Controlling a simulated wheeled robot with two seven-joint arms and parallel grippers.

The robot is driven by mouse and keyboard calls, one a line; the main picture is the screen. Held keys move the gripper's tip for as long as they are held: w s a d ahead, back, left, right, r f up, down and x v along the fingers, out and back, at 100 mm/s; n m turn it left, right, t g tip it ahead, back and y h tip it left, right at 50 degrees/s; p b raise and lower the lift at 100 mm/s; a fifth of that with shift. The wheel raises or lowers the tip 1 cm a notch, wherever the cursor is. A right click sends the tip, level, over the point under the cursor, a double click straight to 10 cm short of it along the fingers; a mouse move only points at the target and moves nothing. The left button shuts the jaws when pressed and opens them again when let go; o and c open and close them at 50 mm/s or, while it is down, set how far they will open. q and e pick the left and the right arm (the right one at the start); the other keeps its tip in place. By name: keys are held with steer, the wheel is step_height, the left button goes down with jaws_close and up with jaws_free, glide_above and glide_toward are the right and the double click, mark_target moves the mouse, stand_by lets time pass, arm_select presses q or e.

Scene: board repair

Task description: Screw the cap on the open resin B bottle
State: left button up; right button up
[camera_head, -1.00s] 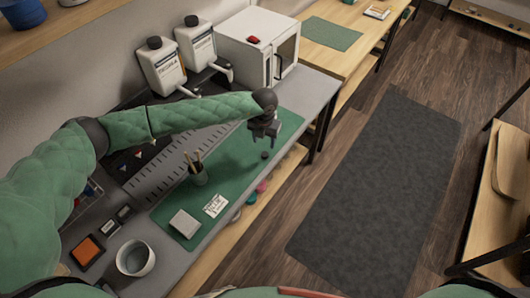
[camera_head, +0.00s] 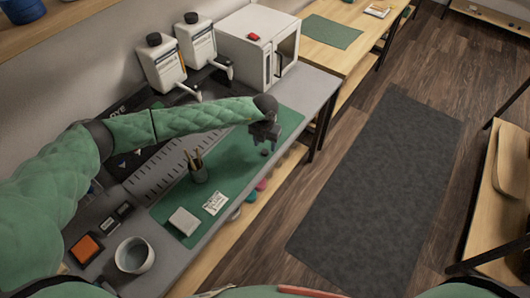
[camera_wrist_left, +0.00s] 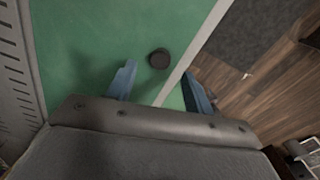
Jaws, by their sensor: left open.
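A small round black cap (camera_head: 264,153) lies on the green mat near its front edge. It also shows in the left wrist view (camera_wrist_left: 159,58), ahead of and between the blue fingertips. My left gripper (camera_head: 268,140) is open and empty, just above the cap and apart from it; its fingers show in the left wrist view (camera_wrist_left: 160,76). Two white bottles with printed labels stand at the back, a left one (camera_head: 163,66) and a right one (camera_head: 197,44). Both show a black top, and I cannot read which is resin B. My right gripper is out of view.
The green mat (camera_head: 236,165) also carries a pencil cup (camera_head: 198,172), a white block (camera_head: 184,221) and a printed card (camera_head: 215,203). A white oven-like box (camera_head: 245,45) stands right of the bottles. A white mug (camera_head: 134,256) stands at the near left.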

mark_target(265, 151)
arm_select(q)
step_height(265, 151, down, 4)
steer(key=shift+r+b, duration=0.1)
steer(key=shift+b, duration=0.35)
steer(key=shift+w, duration=0.1)
steer(key=shift+c, duration=0.6)
steer(key=c, duration=0.7)
steer(key=shift+c, duration=1)
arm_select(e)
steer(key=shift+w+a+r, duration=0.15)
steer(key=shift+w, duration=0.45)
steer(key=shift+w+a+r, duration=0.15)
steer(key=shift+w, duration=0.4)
